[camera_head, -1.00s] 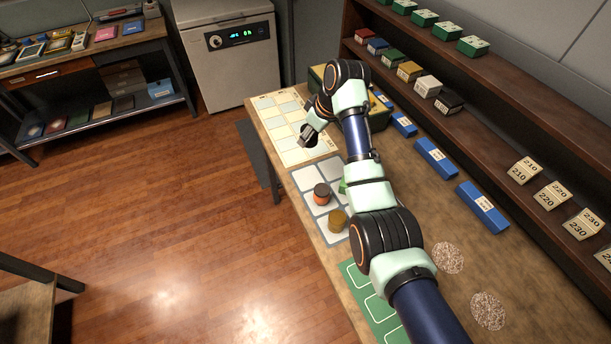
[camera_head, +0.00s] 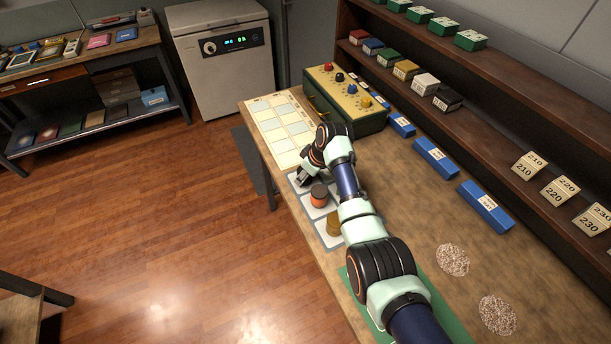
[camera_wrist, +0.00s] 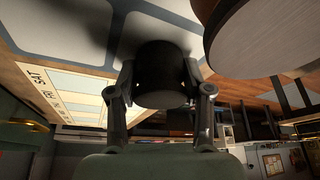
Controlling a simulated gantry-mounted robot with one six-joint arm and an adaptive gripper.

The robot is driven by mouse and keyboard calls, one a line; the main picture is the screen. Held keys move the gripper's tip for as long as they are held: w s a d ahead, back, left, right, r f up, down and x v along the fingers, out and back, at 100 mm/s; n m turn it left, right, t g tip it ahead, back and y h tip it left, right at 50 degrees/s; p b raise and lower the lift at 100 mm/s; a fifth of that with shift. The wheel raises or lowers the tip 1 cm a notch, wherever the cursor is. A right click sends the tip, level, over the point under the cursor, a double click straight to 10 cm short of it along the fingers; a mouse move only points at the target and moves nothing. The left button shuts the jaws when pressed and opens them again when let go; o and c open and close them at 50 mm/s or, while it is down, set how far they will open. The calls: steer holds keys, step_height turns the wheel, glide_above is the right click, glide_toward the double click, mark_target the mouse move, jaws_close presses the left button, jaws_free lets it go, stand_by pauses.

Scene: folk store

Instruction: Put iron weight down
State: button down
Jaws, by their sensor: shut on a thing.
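The iron weight is a dark cylinder (camera_wrist: 160,72) between my gripper's fingers in the wrist view. My gripper (camera_wrist: 160,92) is shut on it. In the head view my gripper (camera_head: 304,179) is low over the far end of the grey mat with pale squares (camera_head: 337,240), and the weight is hard to make out there. The weight is close to the mat; I cannot tell whether it touches. A copper-coloured weight with a dark top (camera_head: 319,196) stands on the mat beside my gripper. A brass weight (camera_head: 333,224) stands nearer the camera.
A calendar sheet (camera_head: 283,128) lies beyond the mat. A green-sided box with coloured knobs (camera_head: 345,97) stands at the back. Blue blocks (camera_head: 436,157) line the shelf foot. A green mat (camera_head: 440,300) lies under my arm. The table's left edge is close to the mat.

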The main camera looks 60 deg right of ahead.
steer(key=shift+d+r, duration=0.1)
steer(key=shift+r, duration=0.1)
steer(key=shift+f, duration=0.1)
steer(key=c, duration=0.9)
jaws_free()
steer(key=shift+f, duration=0.15)
steer(key=shift+c, duration=0.2)
steer(key=o, duration=0.5)
steer(key=shift+c, duration=0.2)
steer(key=shift+r, duration=0.35)
steer(key=p+v, duration=0.4)
steer(key=v, duration=0.7)
steer(key=shift+r, duration=0.3)
